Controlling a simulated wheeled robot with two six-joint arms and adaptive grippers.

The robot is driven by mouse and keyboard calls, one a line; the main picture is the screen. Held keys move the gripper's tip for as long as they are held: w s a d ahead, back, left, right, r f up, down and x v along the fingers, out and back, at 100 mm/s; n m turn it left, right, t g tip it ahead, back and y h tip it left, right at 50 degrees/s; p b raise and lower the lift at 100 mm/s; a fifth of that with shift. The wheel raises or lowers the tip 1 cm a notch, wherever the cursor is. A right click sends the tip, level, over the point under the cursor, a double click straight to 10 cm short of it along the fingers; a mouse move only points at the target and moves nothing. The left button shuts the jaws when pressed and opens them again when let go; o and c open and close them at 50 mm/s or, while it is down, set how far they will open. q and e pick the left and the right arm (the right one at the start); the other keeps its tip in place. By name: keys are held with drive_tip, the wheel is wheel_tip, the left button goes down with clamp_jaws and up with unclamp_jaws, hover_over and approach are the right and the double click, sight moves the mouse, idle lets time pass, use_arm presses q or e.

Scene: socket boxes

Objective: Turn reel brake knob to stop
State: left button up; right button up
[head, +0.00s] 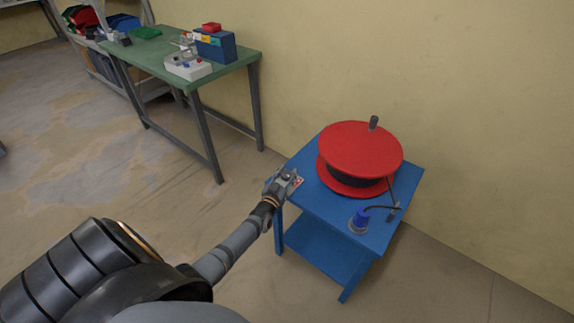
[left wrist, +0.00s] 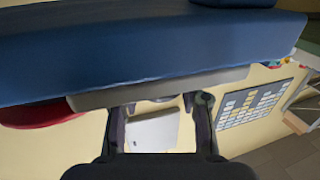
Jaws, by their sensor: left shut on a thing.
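The red cable reel (head: 360,150), with dark cable wound on it, sits on a blue stand (head: 312,197). My left gripper (head: 287,181) is at the stand's left edge, beside the reel. It is shut on a small part there, which I take to be the reel brake knob; the fingers hide most of it, so its turn position cannot be read. A small plate with red marks (head: 299,182) shows beside the fingertips. In the left wrist view the fingers (left wrist: 158,103) reach up to a grey strip (left wrist: 165,88) under a blue surface. My right gripper is not in view.
A blue plug (head: 359,221) on a dark cable lies at the stand's front right. A green table (head: 160,55) with a white socket box (head: 188,67) and a blue box (head: 216,48) stands at the back left. The floor between is clear.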

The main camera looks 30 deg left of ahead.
use_arm(q)
drive_tip(key=n+y+p, duration=0.2)
drive_tip(key=y+p, duration=0.1)
drive_tip(key=shift+s+r+g, duration=0.1)
drive_tip(key=shift+r+g, duration=0.05)
drive_tip(key=shift+g, duration=0.25)
drive_tip(key=shift+f+n+g+y, duration=0.3)
drive_tip(key=shift+n+g+y, duration=0.2)
drive_tip(key=shift+n+y, duration=0.5)
drive_tip(key=shift+s+f+n+g+y, duration=0.15)
drive_tip(key=shift+n+g+y, duration=0.25)
drive_tip(key=shift+y, duration=0.35)
drive_tip(key=shift+s+f+n+g+y, duration=0.1)
drive_tip(key=shift+n+g+y, duration=0.2)
drive_tip(key=shift+g+y, duration=0.35)
drive_tip(key=shift+y, duration=0.3)
drive_tip(key=shift+d+n, duration=0.1)
drive_tip(key=shift+n, duration=0.2)
drive_tip(key=o, duration=1.2)
drive_tip(key=shift+r, duration=0.1)
drive_tip(key=shift+w, duration=0.1)
drive_tip(key=shift+r, duration=0.1)
